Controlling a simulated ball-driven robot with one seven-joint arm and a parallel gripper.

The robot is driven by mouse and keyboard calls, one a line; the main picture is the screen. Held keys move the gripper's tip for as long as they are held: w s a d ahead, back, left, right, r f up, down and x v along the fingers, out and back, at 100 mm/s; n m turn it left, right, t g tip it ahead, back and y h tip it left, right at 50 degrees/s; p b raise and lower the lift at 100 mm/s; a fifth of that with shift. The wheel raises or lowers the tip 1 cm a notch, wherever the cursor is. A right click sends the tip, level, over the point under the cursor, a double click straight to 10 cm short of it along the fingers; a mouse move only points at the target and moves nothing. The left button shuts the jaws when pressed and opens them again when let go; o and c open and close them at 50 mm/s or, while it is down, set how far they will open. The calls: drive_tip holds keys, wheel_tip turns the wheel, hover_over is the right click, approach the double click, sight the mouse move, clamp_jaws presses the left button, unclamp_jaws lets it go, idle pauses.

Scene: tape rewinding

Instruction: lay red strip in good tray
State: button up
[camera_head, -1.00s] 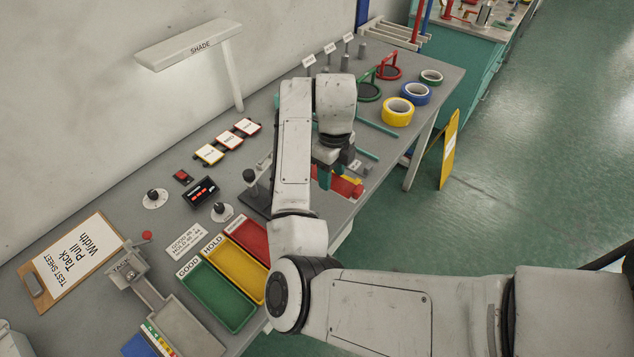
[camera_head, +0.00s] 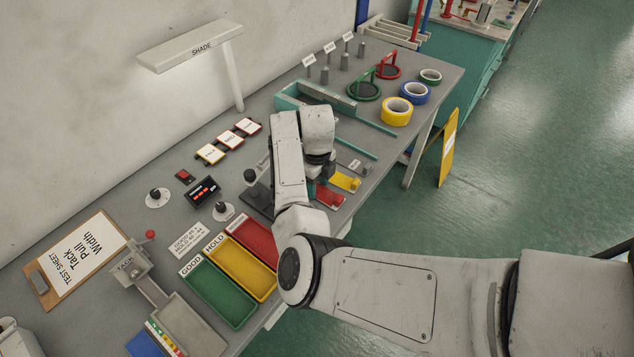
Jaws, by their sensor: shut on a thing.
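The good tray (camera_head: 217,294) is the green one of the tray row, under the label GOOD, and looks empty. My gripper (camera_head: 318,183) hangs under my wrist, farther back along the bench and up-right of the trays. Its fingers are mostly hidden behind my wrist. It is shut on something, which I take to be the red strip. A red piece (camera_head: 329,198) shows just below the wrist; I cannot tell whether it is the held strip or part of a fixture beside the yellow piece (camera_head: 346,182).
A yellow tray (camera_head: 243,272) and a red tray (camera_head: 254,240) adjoin the green one. A tack tester (camera_head: 132,264) stands left of the trays. A dark stand (camera_head: 260,192) is close left of my arm. Tape rolls (camera_head: 397,111) lie at the far right of the bench.

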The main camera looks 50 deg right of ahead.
sight(318, 190)
drive_tip(key=shift+f, duration=0.15)
drive_tip(key=o, duration=1.1)
wheel_tip(318, 190, up, 12)
drive_tip(key=b, duration=0.1)
drive_tip(key=shift+b, duration=0.35)
